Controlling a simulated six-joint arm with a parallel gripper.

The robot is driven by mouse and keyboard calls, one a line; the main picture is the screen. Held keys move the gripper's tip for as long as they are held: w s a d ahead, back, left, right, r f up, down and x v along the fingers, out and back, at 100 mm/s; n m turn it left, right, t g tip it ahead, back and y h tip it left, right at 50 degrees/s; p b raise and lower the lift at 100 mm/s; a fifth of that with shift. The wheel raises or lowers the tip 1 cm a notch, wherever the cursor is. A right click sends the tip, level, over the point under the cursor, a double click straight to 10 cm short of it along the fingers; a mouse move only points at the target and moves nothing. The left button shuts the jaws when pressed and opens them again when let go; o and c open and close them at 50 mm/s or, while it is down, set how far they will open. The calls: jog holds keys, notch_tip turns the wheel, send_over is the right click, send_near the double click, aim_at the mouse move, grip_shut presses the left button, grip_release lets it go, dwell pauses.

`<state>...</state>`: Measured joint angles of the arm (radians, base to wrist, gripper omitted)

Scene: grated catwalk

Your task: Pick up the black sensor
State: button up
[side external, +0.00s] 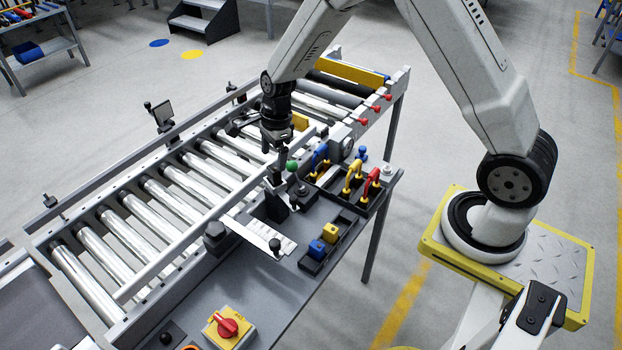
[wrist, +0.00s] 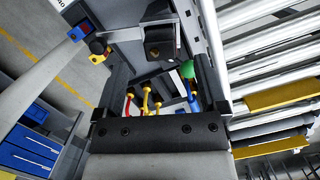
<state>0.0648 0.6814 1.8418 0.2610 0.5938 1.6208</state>
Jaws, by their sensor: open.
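A black block-shaped piece (side external: 276,207), which I take to be the black sensor, stands on the grey bench beside the conveyor in the side view. In the wrist view it looks like a dark box (wrist: 160,36) with a small round pale spot, just beyond the fingertips. My gripper (side external: 275,172) points down close above it in the side view; I cannot tell whether they touch. In the wrist view the two dark fingers (wrist: 162,75) are spread apart with nothing clearly held between them.
A green ball knob (side external: 292,165) is close beside my gripper. A tray with yellow, red and blue handles (side external: 353,178) is to the right. Blue and yellow blocks (side external: 330,233) sit in a black tray. A black knob (side external: 215,234) and roller conveyor (side external: 150,205) lie left.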

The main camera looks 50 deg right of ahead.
aim_at(274, 168)
jog(key=shift+a+f, duration=0.2)
jog(key=shift+f, duration=2.1)
grip_shut()
